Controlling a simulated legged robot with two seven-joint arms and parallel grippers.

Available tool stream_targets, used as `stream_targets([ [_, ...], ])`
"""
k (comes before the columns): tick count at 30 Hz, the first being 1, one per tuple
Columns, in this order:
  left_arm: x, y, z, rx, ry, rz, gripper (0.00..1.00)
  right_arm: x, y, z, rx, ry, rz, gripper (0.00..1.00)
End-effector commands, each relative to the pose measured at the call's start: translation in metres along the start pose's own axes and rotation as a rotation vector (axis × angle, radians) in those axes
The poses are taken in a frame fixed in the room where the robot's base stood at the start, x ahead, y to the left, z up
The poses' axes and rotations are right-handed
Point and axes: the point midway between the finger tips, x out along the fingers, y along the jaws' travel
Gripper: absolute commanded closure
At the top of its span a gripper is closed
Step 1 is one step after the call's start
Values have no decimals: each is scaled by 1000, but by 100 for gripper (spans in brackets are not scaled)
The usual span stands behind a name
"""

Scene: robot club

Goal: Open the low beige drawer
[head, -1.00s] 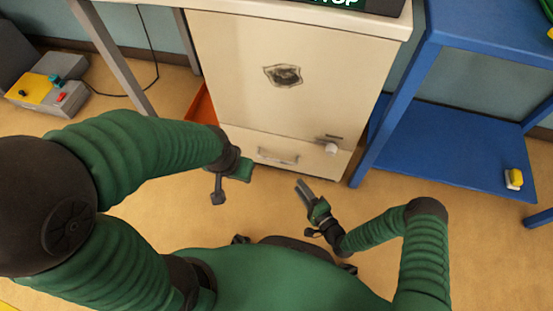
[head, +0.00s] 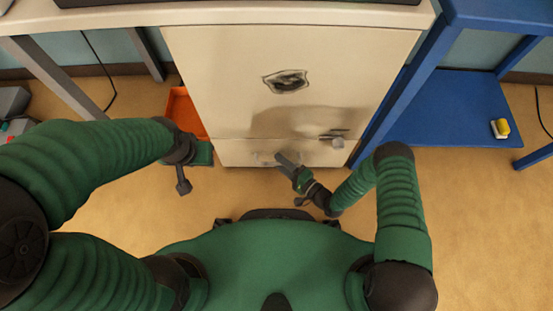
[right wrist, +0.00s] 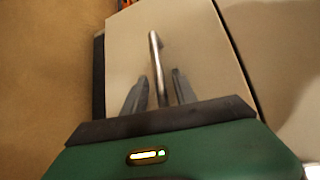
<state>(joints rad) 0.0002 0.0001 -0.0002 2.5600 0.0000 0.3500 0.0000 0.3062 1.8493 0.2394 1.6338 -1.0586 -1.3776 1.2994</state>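The low beige drawer (head: 234,152) is at the foot of the beige cabinet and looks closed, its front flush below the seam. Its metal handle (head: 264,157) is partly hidden by my right gripper (head: 284,160), which is right at the drawer front. In the right wrist view, the handle bar (right wrist: 158,68) stands between the two spread fingers of the right gripper (right wrist: 159,88), with gaps showing on both sides. My left gripper (head: 184,180) hangs left of the drawer, away from it; its finger opening is unclear.
A blue shelf (head: 440,110) stands close on the right. An orange bin (head: 184,110) is at the left. The floor before the drawer is clear.

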Motion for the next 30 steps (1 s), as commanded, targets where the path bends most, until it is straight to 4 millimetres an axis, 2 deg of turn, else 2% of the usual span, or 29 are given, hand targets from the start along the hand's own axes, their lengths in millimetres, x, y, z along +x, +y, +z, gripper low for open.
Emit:
stream_targets([
  [3,0,0,0,1,0,0,64,0,0,0,-1,1,2,69],
  [10,0,0,0,1,0,0,64,1,0,1,-3,1,4,99],
  [30,0,0,0,0,0,0,64,0,2,2,-1,-2,8,100],
])
